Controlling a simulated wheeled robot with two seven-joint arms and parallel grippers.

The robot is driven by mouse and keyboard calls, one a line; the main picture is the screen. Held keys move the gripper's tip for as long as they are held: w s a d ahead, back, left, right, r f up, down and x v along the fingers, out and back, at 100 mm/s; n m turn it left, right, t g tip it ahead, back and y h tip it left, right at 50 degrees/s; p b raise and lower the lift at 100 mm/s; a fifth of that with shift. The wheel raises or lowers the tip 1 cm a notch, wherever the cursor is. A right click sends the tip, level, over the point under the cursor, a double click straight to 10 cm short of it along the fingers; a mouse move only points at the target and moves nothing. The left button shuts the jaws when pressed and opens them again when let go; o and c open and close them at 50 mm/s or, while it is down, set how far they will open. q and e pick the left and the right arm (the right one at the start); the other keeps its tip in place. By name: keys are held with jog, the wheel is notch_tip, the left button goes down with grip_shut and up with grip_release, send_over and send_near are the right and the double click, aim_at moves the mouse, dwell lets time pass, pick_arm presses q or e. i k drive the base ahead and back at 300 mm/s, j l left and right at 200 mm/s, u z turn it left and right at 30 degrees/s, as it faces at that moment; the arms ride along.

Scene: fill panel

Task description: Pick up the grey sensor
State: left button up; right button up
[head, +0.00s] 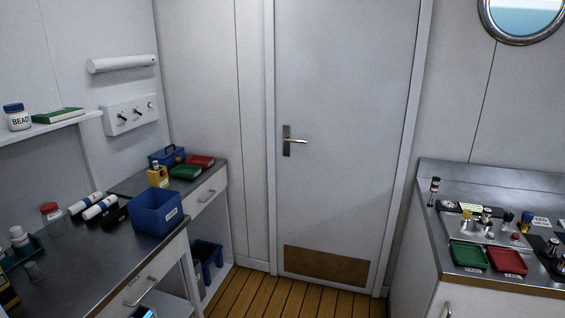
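I cannot tell for sure which thing is the grey sensor. Several small metallic and dark fittings stand on the right counter, among them a silver-grey capped piece (486,215) on a pale panel and a dark cylinder with a grey top (552,246) near the right edge. Neither of my grippers shows in the head view.
The left counter (95,262) holds a blue bin (157,212), white bottles and a dark cylinder. A closed door (345,120) and clear wooden floor (290,300) lie between.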

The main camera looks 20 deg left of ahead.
aim_at(31, 267)
jog(key=i+j+u, duration=0.1)
jog(key=i+u, duration=0.7)
jog(key=i+l+u, duration=0.1)
jog(key=u, duration=0.3)
jog(key=i+l+u, duration=0.4)
jog(key=j, duration=0.1)
